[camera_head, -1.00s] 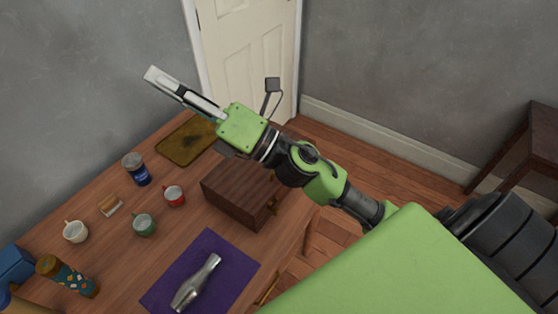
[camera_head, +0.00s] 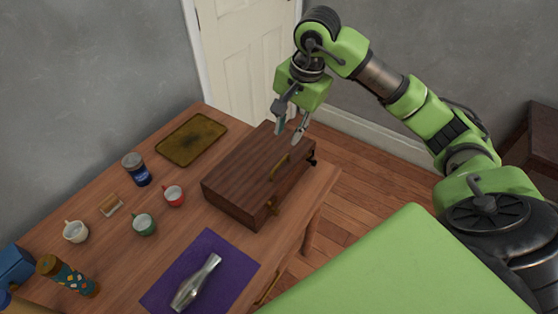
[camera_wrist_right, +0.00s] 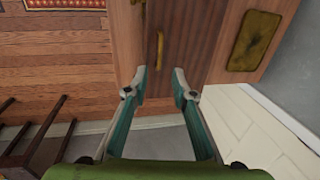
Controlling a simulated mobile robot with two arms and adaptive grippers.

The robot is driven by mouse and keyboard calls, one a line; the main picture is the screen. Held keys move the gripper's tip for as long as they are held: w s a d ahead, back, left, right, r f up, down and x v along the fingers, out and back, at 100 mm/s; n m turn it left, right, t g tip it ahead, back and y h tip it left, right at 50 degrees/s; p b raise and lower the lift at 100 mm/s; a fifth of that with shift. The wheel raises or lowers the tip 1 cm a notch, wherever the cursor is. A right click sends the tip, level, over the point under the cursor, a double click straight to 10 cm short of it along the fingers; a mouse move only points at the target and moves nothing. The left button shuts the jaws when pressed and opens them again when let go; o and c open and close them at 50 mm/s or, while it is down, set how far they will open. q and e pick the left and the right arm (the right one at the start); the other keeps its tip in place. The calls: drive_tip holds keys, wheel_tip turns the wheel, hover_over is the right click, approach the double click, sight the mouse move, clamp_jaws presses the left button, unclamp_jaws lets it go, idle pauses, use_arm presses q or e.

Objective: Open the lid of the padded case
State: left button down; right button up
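The case (camera_head: 240,170) is a closed dark wooden box on the table, its lid down. It also shows in the wrist view (camera_wrist_right: 182,35). A curved brass handle (camera_head: 280,167) is on its right-facing front side; the handle shows in the wrist view (camera_wrist_right: 159,50) too. A brass clasp (camera_head: 272,209) sits near the front's lower corner. My right gripper (camera_head: 289,133) points down over the far right end of the case. Its fingers (camera_wrist_right: 160,76) are apart with nothing between them, and the handle lies ahead of them. My left gripper is not in view.
A yellow-brown tray (camera_head: 192,140) lies behind the case. A purple mat (camera_head: 228,252) with a metal shaker (camera_head: 196,283) lies in front.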

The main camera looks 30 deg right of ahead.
sight(278, 166)
drive_tip(key=f+p, duration=0.1)
drive_tip(key=f, duration=0.3)
drive_tip(key=w+f+p, duration=0.1)
drive_tip(key=f, duration=0.4)
drive_tip(key=w+a+f, duration=0.1)
drive_tip(key=f, duration=0.3)
drive_tip(key=shift+w+a+f+p, duration=0.1)
drive_tip(key=shift+w+f+p, duration=0.1)
drive_tip(key=shift+p, duration=0.2)
drive_tip(key=shift+c, duration=0.3)
clamp_jaws()
